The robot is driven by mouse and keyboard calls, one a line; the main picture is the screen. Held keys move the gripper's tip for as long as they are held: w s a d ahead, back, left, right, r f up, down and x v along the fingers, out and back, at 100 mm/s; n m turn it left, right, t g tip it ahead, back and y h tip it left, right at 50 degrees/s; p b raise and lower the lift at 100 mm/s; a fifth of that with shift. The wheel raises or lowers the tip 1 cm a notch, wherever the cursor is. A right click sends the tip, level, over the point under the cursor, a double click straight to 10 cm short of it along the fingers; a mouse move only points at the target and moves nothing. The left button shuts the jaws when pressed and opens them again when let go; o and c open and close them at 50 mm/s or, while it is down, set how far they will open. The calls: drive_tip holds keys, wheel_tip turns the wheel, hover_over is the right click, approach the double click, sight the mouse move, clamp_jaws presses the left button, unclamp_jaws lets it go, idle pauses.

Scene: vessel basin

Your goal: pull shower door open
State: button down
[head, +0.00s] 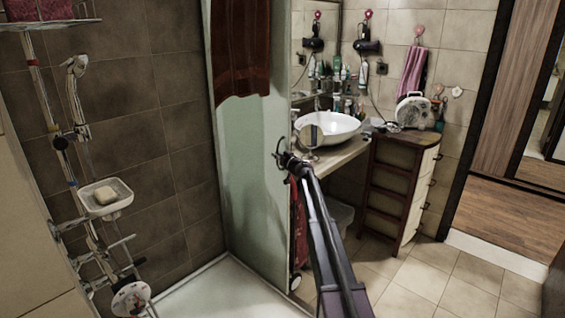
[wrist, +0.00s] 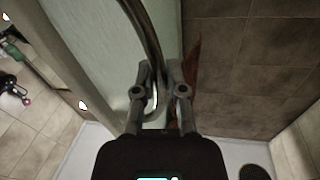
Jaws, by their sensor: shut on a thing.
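The shower door (head: 254,185) is a frosted, pale green panel standing upright at the edge of the shower tray, with a dark red towel (head: 240,50) hanging over its upper part. In the wrist view the pale door panel (wrist: 105,40) runs along the left of my gripper. A curved metal door handle (wrist: 148,32) comes down from the top and passes between the fingers. My gripper (wrist: 160,72) is shut on this handle. In the head view my gripper (head: 284,157) is at the panel's right edge; the handle is not clear there.
The white shower tray (head: 215,290) lies on the left. A white basin (head: 330,127) on a counter and a drawer cabinet (head: 398,185) stand behind and right of my arm. Tiled floor (head: 415,280) is free at lower right. A shower rail with soap dish (head: 105,200) is at left.

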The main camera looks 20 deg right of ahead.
sight(263, 150)
drive_tip(key=w+a, duration=0.5)
drive_tip(key=w, duration=0.2)
drive_tip(key=shift+w+a, duration=0.15)
drive_tip(key=shift+a, duration=0.05)
drive_tip(key=c, duration=0.7)
unclamp_jaws()
drive_tip(key=shift+d, duration=0.1)
drive_tip(key=v, duration=1.2)
